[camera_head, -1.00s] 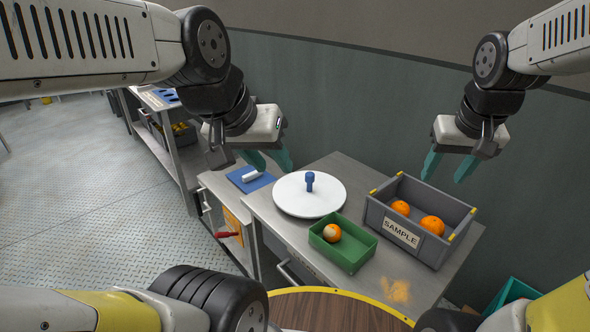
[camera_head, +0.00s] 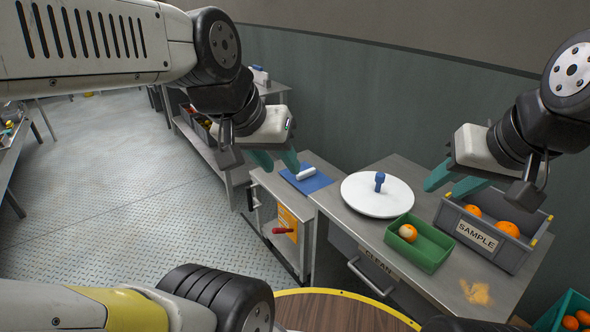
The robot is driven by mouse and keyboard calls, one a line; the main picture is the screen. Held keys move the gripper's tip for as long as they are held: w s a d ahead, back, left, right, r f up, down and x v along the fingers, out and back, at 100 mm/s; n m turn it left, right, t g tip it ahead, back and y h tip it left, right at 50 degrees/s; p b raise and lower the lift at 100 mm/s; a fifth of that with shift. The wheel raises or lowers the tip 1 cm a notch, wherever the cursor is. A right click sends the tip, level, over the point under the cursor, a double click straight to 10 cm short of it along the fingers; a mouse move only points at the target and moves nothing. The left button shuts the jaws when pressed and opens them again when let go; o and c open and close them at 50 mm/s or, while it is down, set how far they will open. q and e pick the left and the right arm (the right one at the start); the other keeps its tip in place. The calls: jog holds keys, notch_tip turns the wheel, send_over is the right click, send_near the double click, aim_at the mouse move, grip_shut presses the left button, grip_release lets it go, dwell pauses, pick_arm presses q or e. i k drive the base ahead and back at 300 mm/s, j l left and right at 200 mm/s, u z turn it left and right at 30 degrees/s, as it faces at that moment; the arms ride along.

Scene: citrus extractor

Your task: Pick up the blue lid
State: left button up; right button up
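A flat blue square piece with a white cylinder on top, which looks like the blue lid (camera_head: 317,183), lies on the low cabinet in the middle of the head view. My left gripper (camera_head: 275,162) hangs just left of and above it in the picture, with teal fingers apart and nothing between them. One fingertip appears close to the lid's far-left corner; I cannot tell the exact gap. My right gripper (camera_head: 453,185) is open and empty, in front of the grey SAMPLE crate in the picture.
On the metal table (camera_head: 404,265) stand a white disc (camera_head: 365,202) with a blue knob, a green tray (camera_head: 431,251) with one orange fruit, and the SAMPLE crate (camera_head: 503,253) with oranges. Open floor lies left.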

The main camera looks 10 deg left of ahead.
aim_at(309, 179)
jog(key=i+j+u, duration=0.1)
jog(key=j, duration=0.25)
jog(key=i+j+u, duration=0.1)
jog(key=j, duration=0.25)
jog(key=i+j, duration=0.25)
jog(key=i+j+u, duration=0.15)
jog(key=j, duration=0.25)
jog(key=i+l+u, duration=0.15)
jog(key=i, duration=0.35)
jog(key=i+l+u, duration=0.15)
jog(key=i, duration=0.35)
